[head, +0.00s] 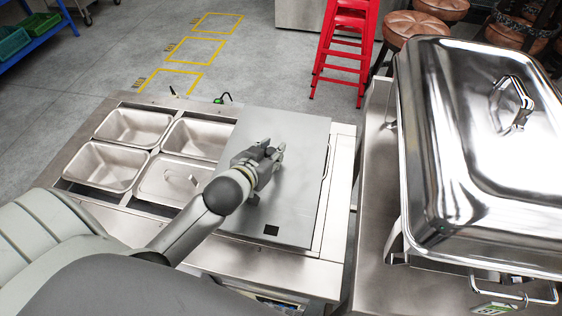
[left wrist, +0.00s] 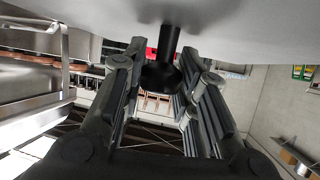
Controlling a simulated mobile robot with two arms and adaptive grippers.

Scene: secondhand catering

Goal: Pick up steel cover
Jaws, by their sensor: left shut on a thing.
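The steel cover (head: 295,195) is a flat grey plate over the right part of the steel counter, with a small black square near its front edge. In the left wrist view, my left gripper (left wrist: 165,85) is shut on a black knob (left wrist: 162,73) joined to the cover's grey surface (left wrist: 245,25). The head view hides the knob behind the gripper. I cannot tell whether the cover rests on the counter or is slightly raised. My right gripper is not in view.
Steel pans (head: 135,125) sit left of the cover; one has a handled lid (head: 178,185). A large chafing dish (head: 460,110) stands close on the right, on another steel surface. A red step stool (head: 342,50) and brown stools (head: 410,25) stand behind.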

